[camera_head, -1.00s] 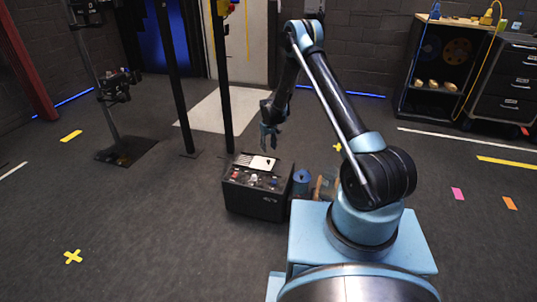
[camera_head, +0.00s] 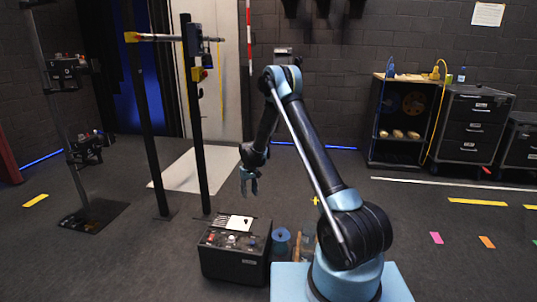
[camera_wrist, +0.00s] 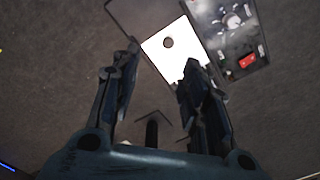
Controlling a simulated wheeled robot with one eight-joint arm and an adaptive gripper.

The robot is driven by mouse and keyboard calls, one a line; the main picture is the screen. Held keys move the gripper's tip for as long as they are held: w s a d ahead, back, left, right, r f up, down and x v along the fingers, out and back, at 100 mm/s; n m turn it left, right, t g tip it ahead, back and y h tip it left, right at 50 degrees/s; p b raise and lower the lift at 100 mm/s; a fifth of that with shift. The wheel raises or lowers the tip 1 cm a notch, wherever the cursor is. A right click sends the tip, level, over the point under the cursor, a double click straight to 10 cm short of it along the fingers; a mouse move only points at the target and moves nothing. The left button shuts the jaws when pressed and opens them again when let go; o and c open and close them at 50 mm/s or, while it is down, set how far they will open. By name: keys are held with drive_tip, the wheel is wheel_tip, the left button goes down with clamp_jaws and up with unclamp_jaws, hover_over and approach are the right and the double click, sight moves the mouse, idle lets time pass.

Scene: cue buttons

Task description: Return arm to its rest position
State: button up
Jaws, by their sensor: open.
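My gripper (camera_head: 250,182) is open and empty. It hangs in the air above and a little right of the black box's white sheet in the head view. In the wrist view its two fingers (camera_wrist: 155,90) are spread apart with nothing between them. My arm is bent, rising from its blue base at the lower right and folding down at the elbow. The black box (camera_head: 232,264) stands on the floor below the gripper. Its top carries a panel with small buttons (camera_head: 231,240) and a white sheet (camera_head: 235,222). The panel also shows at the upper right of the wrist view (camera_wrist: 232,30).
A blue roll (camera_head: 280,240) stands right of the box. Black posts (camera_head: 196,130) rise behind it, left of the gripper. A stand with control boxes (camera_head: 66,72) is at the far left. A shelf (camera_head: 402,125) and drawer cabinet (camera_head: 472,125) line the back wall. Floor at the right is open.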

drive_tip(key=s+d+r+m, duration=0.1)
drive_tip(key=s+d+r, duration=0.1)
drive_tip(key=d+r, duration=0.45)
drive_tip(key=s+d+r, duration=0.3)
drive_tip(key=r, duration=0.7)
drive_tip(key=s+d+r+m, duration=0.2)
drive_tip(key=s+d+r, duration=0.8)
drive_tip(key=s+r, duration=0.15)
drive_tip(key=s+d+r+m+t, duration=0.15)
drive_tip(key=s+d, duration=0.45)
drive_tip(key=s, duration=0.6)
drive_tip(key=s+d+r+m, duration=0.15)
drive_tip(key=s+d, duration=0.45)
drive_tip(key=s, duration=0.7)
drive_tip(key=s+d+f, duration=0.1)
drive_tip(key=s+f, duration=0.4)
drive_tip(key=s, duration=0.3)
drive_tip(key=shift+w+d+f+t, duration=0.1)
drive_tip(key=shift+w+d+t, duration=0.05)
drive_tip(key=shift+t, duration=0.1)
drive_tip(key=shift+w+f, duration=0.15)
drive_tip(key=shift+w, duration=0.2)
